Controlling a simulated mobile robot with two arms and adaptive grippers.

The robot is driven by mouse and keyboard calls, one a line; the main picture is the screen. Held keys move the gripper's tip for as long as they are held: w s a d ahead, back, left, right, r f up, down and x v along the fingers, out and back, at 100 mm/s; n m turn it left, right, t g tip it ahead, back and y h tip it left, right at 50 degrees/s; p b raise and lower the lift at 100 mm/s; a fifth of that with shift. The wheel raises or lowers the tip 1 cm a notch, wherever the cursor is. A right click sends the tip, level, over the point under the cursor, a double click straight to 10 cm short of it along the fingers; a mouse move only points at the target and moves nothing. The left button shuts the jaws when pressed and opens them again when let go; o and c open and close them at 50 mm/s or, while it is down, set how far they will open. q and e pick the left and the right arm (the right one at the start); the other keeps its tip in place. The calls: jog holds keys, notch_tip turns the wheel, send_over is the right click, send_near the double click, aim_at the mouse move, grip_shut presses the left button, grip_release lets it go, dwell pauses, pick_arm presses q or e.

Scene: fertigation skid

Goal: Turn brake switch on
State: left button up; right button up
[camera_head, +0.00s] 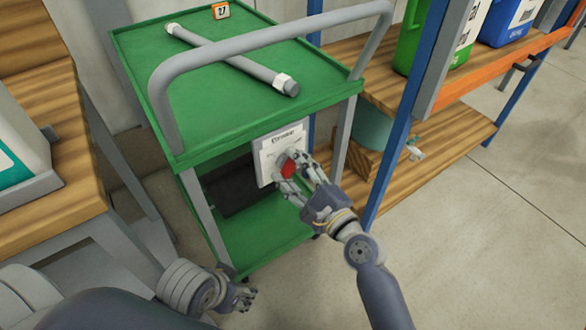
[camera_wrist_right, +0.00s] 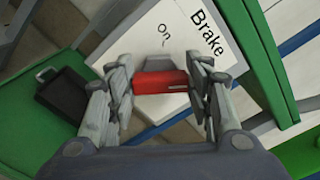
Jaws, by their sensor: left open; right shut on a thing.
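The brake switch is a red lever (camera_head: 288,170) on a white panel (camera_head: 268,160) fixed to the near side of the green cart. In the right wrist view the panel (camera_wrist_right: 220,75) reads "Brake" and "On", and the red lever (camera_wrist_right: 160,82) lies between the fingers. My right gripper (camera_head: 296,172) is at the panel, its fingers closed around the lever; it also shows in the right wrist view (camera_wrist_right: 160,95). My left gripper (camera_head: 244,297) is open and empty, low at the bottom, well apart from the switch.
The green cart (camera_head: 215,120) has a grey handle and a pipe (camera_head: 230,60) on its top shelf. A wooden bench (camera_head: 40,215) stands at left. A rack with an orange beam (camera_head: 510,65) and blue post stands at right. Floor (camera_head: 470,240) at right is clear.

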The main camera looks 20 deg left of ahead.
jog(key=n, duration=0.4)
jog(key=shift+f, duration=0.15)
jog(key=n, duration=0.4)
jog(key=shift+s+f, duration=0.1)
jog(key=n, duration=0.3)
jog(key=shift+f+n+p, duration=0.1)
jog(key=shift+n+p, duration=0.2)
jog(key=shift+n, duration=0.1)
pick_arm(q)
jog(key=shift+r+p, duration=0.5)
jog(key=shift+r, duration=0.2)
pick_arm(e)
jog(key=shift+f+n, duration=0.15)
jog(key=shift+n, duration=1.85)
pick_arm(q)
jog(key=shift+w+f, duration=0.1)
jog(key=shift+f, duration=0.45)
pick_arm(e)
jog(key=o, duration=1)
pick_arm(q)
jog(key=shift+w+r, duration=0.1)
pick_arm(e)
jog(key=shift+o, duration=0.2)
